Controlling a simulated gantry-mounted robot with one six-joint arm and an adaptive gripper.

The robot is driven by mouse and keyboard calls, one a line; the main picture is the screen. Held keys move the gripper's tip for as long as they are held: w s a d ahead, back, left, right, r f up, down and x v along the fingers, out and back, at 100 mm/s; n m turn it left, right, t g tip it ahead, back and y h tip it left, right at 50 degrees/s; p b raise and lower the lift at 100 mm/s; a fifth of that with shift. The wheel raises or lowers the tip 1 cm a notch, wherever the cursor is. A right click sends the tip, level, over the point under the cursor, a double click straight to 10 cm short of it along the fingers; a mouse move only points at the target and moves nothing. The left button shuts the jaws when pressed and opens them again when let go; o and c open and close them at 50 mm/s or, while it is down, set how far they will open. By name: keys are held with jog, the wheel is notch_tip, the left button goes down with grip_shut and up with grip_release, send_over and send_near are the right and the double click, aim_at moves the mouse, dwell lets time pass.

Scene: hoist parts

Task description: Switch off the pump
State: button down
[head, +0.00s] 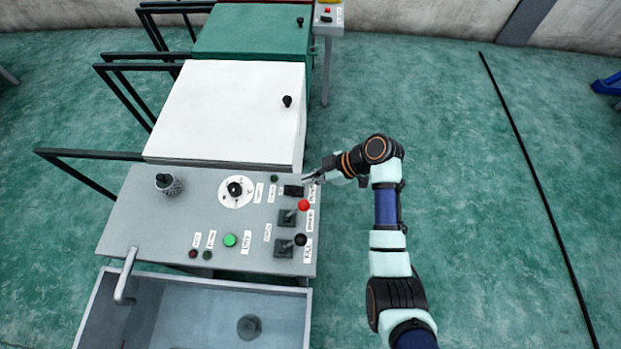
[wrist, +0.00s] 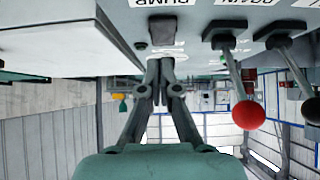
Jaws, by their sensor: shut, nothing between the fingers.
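The pump switch (head: 293,190) is a small dark rocker at the upper right of the grey control panel (head: 140,215). In the wrist view the switch (wrist: 162,31) sits below a partly cut-off label that appears to read PUMP. My gripper (head: 312,179) is at the panel's right edge, just right of the switch. In the wrist view its fingertips (wrist: 160,64) are together, empty and pointing at the switch, very close to it. I cannot tell whether they touch it. The rocker's on or off position is too small to tell.
A red-knobbed lever (head: 303,205) and a black-knobbed lever (head: 300,240) stand close to the switch. A round dial (head: 236,190) and a green button (head: 230,240) are further left. A white cabinet (head: 230,105) stands behind.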

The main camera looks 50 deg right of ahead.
jog(key=p+v, duration=0.1)
jog(key=v, duration=0.9)
jog(key=shift+s+d, duration=0.35)
jog(key=shift+s, duration=0.1)
jog(key=shift+f, duration=0.1)
